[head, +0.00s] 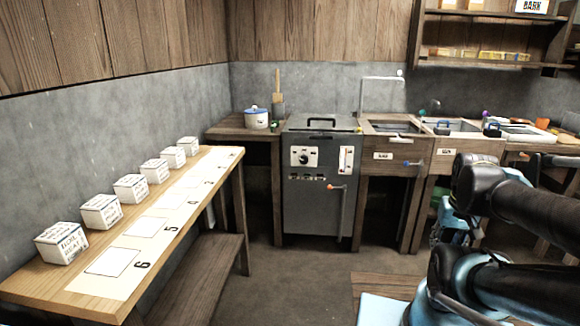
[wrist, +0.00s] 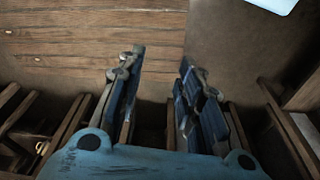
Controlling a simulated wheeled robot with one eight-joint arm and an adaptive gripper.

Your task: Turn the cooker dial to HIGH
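The cooker (head: 320,185) is a grey metal box against the back wall, with a dark lid on top. Its dial (head: 304,157) is a dark round knob on a white plate at the upper left of its front. The dial's setting is too small to read. My gripper (wrist: 158,85) shows in the wrist view with its two blue-padded fingers apart and nothing between them. It points towards wooden boards and the floor, with no dial in that view. In the head view my arm is at the right, well away from the cooker, and my gripper cannot be made out.
A long table (head: 190,225) with several white boxes runs along the left. Wooden sink units (head: 392,170) stand right of the cooker. A wooden surface (head: 385,285) is near front. Floor before the cooker is clear.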

